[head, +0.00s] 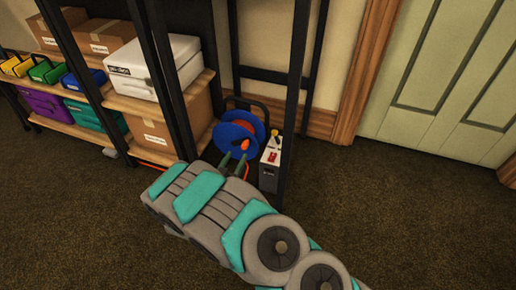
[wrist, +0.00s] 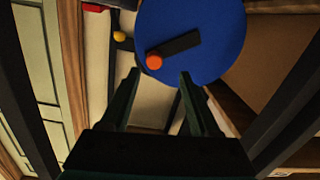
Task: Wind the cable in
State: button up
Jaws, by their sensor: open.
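A blue cable reel (head: 227,133) stands upright on the floor inside the black rack, with orange-red cable at its centre. In the wrist view the reel's blue face (wrist: 218,35) carries a black crank arm (wrist: 182,44) with an orange knob (wrist: 154,62) at its end. The knob also shows in the head view (head: 244,145). My gripper (head: 235,162) is open, just in front of the reel. In the wrist view the knob appears between the open fingertips (wrist: 160,75), nearer the left one; I cannot tell whether they touch. Orange cable (head: 151,165) shows on the floor at left.
A grey box (head: 269,170) with a red switch and a yellow-knobbed lever (head: 275,135) stands close right of the reel. Black rack posts (head: 296,90) rise on both sides. Shelves with cartons (head: 155,118) and bins are at left. Open carpet lies in front.

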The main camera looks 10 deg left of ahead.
aim_at(244, 149)
jog(key=shift+t, duration=0.3)
jog(key=shift+w+d+f+b, duration=0.1)
jog(key=shift+w+d, duration=0.15)
jog(key=shift+w, duration=0.9)
jog(key=shift+w+d+f+b, duration=0.1)
jog(key=shift+w+d, duration=0.1)
jog(key=shift+w, duration=1)
jog(key=shift+w+d+f+b, duration=0.1)
jog(key=shift+w+d, duration=0.15)
jog(key=shift+w, duration=0.9)
grip_shut()
